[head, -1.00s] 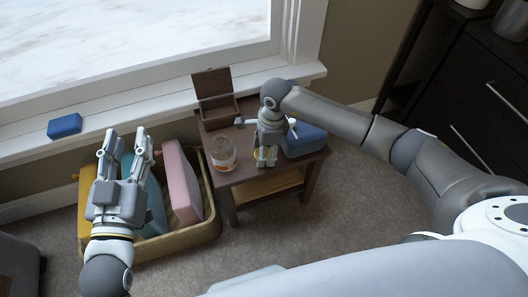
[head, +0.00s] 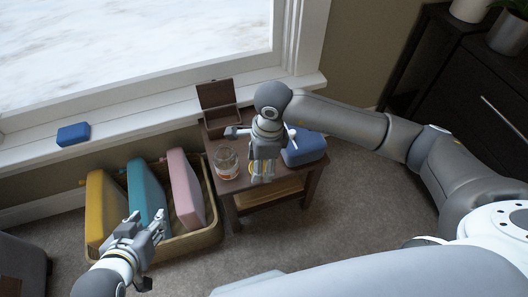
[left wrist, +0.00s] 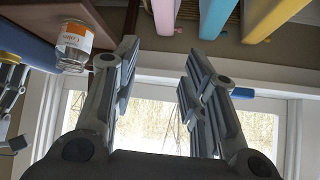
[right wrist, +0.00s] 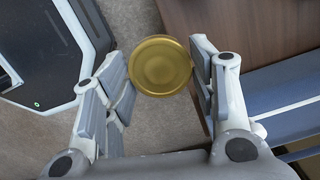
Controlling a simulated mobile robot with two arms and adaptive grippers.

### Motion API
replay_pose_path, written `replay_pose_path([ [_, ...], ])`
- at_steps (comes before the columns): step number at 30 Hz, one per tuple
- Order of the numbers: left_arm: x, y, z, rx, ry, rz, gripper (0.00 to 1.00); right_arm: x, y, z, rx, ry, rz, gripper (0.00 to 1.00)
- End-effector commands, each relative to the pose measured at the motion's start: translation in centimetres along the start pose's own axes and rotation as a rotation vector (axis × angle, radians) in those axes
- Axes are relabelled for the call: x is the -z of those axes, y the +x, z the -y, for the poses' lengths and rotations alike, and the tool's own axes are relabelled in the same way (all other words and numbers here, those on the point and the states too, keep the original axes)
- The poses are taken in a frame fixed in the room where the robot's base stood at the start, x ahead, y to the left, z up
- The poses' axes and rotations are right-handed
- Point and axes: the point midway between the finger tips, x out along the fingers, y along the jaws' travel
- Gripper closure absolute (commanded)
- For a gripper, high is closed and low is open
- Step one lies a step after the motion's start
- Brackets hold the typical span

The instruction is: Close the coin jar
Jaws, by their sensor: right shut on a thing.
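The coin jar (head: 227,165) is a clear glass jar, open at the top, standing upright on the small brown side table (head: 232,190). The left wrist view shows the jar (left wrist: 75,45) with its orange and white label, upside down in the picture. My right gripper (head: 262,180) is above the table's front edge, just right of the jar. It is shut on a round gold lid (right wrist: 160,66), held at the fingertips and apart from the jar; arm and fingers mostly hide the lid in the head view. My left gripper (head: 152,228) is open and empty, low in front of the basket.
A wicker basket (head: 190,245) with yellow, teal and pink upright pieces stands left of the table. An open brown box (head: 220,105) and a blue case (head: 304,148) share the tabletop. A blue block (head: 73,134) lies on the windowsill. Carpet is clear in front.

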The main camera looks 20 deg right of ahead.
Motion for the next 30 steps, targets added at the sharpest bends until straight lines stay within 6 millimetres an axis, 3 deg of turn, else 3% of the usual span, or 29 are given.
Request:
replay_pose_path([
  [3,-2.3,-0.8,0.3,0.006,-0.002,0.118,0.6,-1.0,-1.2,-2.3,0.001,-0.004,0.001,0.54],
  [10,-5.2,-1.9,0.6,0.014,-0.006,0.258,0.6,-2.1,-2.3,-5.1,0.002,-0.001,0.0,0.54],
  [25,-6.1,-2.2,0.7,0.016,-0.007,0.296,0.6,-2.4,-2.5,-5.9,0.002,0.001,0.0,0.54],
  [30,-6.1,-2.2,0.7,0.015,-0.007,0.296,0.38,-2.1,-2.7,-5.6,-0.002,-0.028,-0.001,0.54],
])
